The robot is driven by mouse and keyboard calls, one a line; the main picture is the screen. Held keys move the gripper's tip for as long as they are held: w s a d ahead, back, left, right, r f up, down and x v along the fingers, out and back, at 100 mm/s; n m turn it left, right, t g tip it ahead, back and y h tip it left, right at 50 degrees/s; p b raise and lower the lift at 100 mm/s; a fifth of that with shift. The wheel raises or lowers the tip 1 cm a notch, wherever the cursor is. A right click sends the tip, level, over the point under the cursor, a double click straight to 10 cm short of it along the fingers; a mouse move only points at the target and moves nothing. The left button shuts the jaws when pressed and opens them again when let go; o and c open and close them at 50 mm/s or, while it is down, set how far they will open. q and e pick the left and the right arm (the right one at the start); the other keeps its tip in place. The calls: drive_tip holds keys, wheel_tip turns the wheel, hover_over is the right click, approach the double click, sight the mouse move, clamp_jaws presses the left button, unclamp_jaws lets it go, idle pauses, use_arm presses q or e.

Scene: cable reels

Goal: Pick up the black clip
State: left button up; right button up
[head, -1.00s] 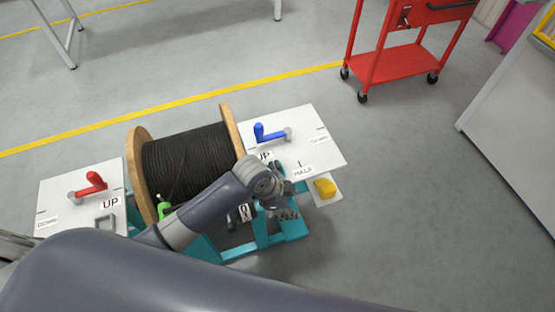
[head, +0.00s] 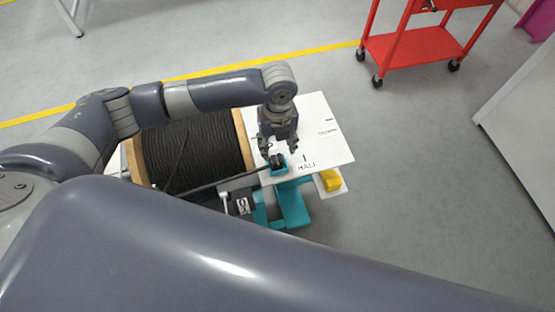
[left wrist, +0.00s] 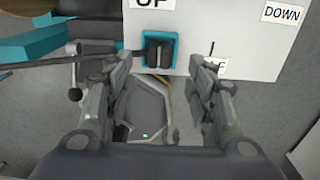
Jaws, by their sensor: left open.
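The black clip (head: 277,159) sits in a small teal holder (head: 279,172) at the front edge of the white panel, beside the reel. In the left wrist view the black clip (left wrist: 159,52) shows upright in its square teal holder (left wrist: 173,39), just beyond and between my fingertips. My left gripper (head: 279,149) points down over the panel, close to the clip, with its fingers apart and nothing between them. It also shows open in the left wrist view (left wrist: 160,70). I cannot tell the exact gap between fingertips and clip. My right gripper is not in view.
A wooden reel of black cable (head: 195,150) stands left of the clip, with a cable end running towards the holder. The white panel (head: 335,145) carries labels. A yellow block (head: 331,181) sits at its front corner. A red cart (head: 415,46) stands behind on open floor.

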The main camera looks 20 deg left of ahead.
sight(277, 158)
use_arm(q)
drive_tip(key=shift+f, duration=3.1)
drive_tip(key=c, duration=1.2)
